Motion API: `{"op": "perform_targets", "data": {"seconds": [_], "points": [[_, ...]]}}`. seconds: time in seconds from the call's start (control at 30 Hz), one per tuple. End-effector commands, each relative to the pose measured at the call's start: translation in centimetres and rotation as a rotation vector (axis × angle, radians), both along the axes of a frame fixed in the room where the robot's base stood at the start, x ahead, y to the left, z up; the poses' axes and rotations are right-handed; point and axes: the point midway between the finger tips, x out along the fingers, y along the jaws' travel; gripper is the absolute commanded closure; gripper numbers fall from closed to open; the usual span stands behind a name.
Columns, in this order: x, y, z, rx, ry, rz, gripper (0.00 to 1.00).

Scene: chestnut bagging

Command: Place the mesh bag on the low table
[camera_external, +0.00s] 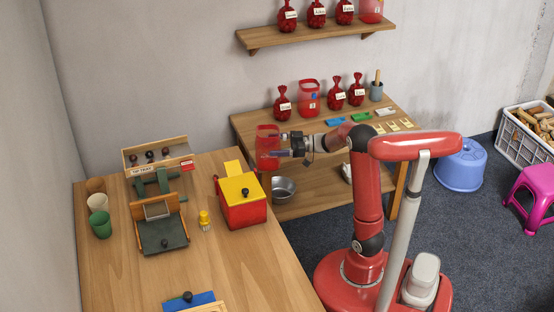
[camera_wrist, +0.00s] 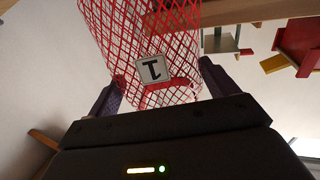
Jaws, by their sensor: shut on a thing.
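A red open mesh bag (camera_external: 267,140) is in my gripper (camera_external: 280,152), upright in the external view, near the left front corner of the back table. In the wrist view the mesh bag (camera_wrist: 125,22) carries a white tag with a black mark, and the two dark fingers of my gripper (camera_wrist: 160,85) are on either side of it. The wooden back table (camera_external: 240,124) has a lower shelf; a larger wooden table (camera_external: 275,282) stands at front left. I cannot tell for sure which is the low table.
On the back table stand another red mesh bag (camera_external: 309,98), filled red bags (camera_external: 283,105) and a grey cup (camera_external: 376,91). A metal bowl (camera_external: 283,189) is on its lower shelf. A red box with a yellow lid (camera_external: 241,205) stands on the front left table, near my gripper.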

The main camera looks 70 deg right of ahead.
Motion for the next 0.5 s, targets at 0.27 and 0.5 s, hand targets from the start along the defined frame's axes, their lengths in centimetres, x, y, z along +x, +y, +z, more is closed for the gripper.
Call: {"op": "perform_targets", "data": {"seconds": [0.27,0.5], "points": [[0.0,-12.9,8.4,-0.003,-0.005,-0.403,0.35],[-3.4,-23.0,13.4,-0.002,-0.004,-0.704,0.35]]}}
